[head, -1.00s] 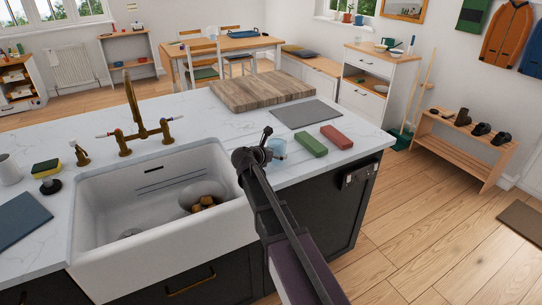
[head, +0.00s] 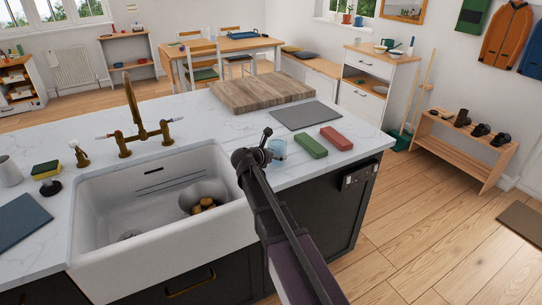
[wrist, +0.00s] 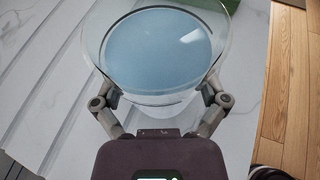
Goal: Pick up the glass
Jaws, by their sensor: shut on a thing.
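The glass (head: 278,148) is clear with a bluish tint and stands upright at the counter's front edge, right of the sink. In the wrist view the glass (wrist: 158,50) fills the upper middle, with its round rim toward the camera. My gripper (head: 262,153) is at the glass in the head view, partly hidden by my arm. In the wrist view my gripper (wrist: 160,100) has one finger on each side of the glass, shut on it. The fingertips are hidden behind the glass. I cannot tell whether its base touches the counter.
A green block (head: 311,146) and a red block (head: 336,138) lie just right of the glass. Behind are a grey mat (head: 306,114) and a wooden board (head: 262,92). The white sink (head: 120,215) to the left holds a bowl (head: 203,193).

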